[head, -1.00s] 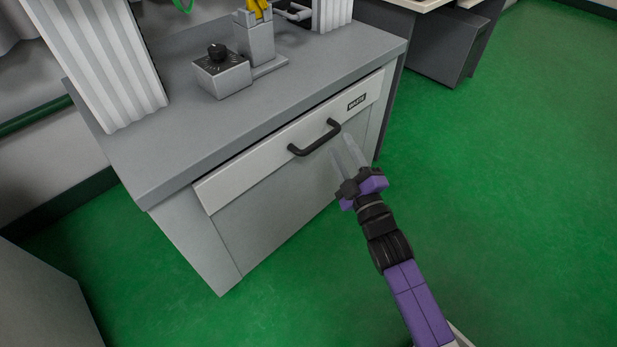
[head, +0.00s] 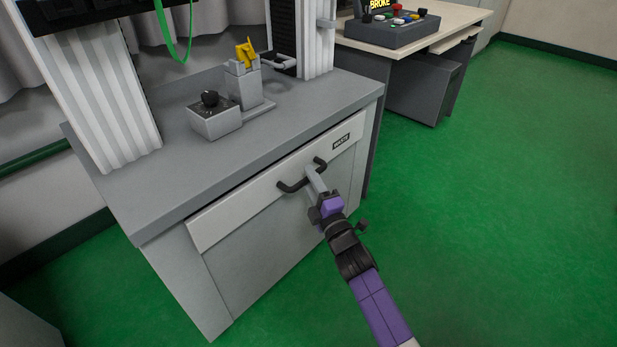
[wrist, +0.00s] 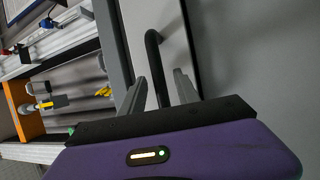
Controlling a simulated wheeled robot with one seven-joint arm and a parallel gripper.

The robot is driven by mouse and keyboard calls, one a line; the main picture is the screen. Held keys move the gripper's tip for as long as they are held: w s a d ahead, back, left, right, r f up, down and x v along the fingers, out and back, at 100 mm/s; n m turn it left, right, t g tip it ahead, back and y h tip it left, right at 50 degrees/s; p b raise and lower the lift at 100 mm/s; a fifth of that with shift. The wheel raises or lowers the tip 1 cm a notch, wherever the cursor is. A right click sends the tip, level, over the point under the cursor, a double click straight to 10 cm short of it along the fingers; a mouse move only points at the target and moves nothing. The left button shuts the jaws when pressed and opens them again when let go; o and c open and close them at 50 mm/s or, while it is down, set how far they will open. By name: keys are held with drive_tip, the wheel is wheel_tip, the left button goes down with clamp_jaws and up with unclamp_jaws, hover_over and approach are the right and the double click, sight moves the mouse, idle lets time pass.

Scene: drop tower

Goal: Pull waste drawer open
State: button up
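The waste drawer (head: 238,208) is a pale grey front with a black "WASTE" label (head: 341,142), set under the cabinet's worktop. It looks closed. Its black bar handle (head: 290,187) sits at mid-front, its middle partly hidden by my fingers. My gripper (head: 313,174) reaches the handle from the front right. In the wrist view the handle (wrist: 153,50) runs between the two grey fingers of my gripper (wrist: 161,78), with gaps beside the bar. The fingers look apart, not clamped on it.
On the worktop (head: 172,190) stand a grey box with a black knob (head: 215,118) and a post with a yellow piece (head: 246,54). A desk with a button console (head: 400,28) is behind right. Green floor (head: 480,220) is clear in front and to the right.

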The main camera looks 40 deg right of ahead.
drive_tip(key=shift+w+d+r, duration=0.1)
drive_tip(key=shift+w+d, duration=0.05)
drive_tip(key=shift+w, duration=0.35)
clamp_jaws()
idle(1.2)
